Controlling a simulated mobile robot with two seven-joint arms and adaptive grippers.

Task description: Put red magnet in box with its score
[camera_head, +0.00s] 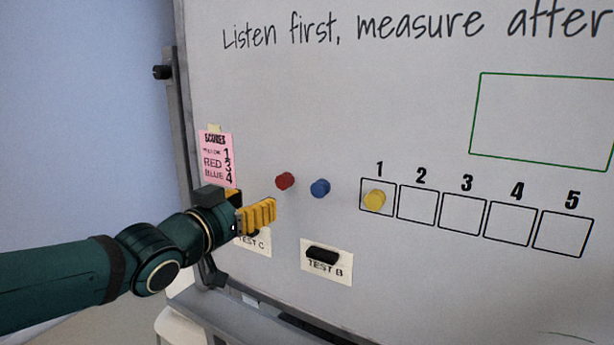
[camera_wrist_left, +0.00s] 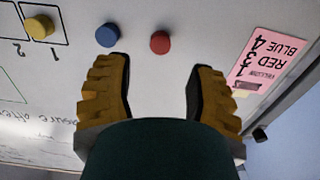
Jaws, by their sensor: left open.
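The red magnet (camera_head: 285,181) is on the whiteboard, left of the blue magnet (camera_head: 320,188). The yellow magnet (camera_head: 375,199) is in box 1. Box 3 (camera_head: 462,207) is drawn on the board and looks empty. The pink score note (camera_head: 217,159) reads yellow 1, red 3, blue 4. My left gripper (camera_head: 262,214) is open and empty, below and left of the red magnet in the head view. In the left wrist view the red magnet (camera_wrist_left: 160,42) shows beyond and between the open yellow fingers (camera_wrist_left: 158,88), apart from them. My right gripper is not in view.
Boxes 2 (camera_head: 417,204), 4 (camera_head: 510,218) and 5 (camera_head: 563,232) look empty. A card marked TEST B (camera_head: 339,278) with a black piece is below; the TEST C card (camera_head: 256,243) is partly hidden by my gripper. The board around the red magnet is bare.

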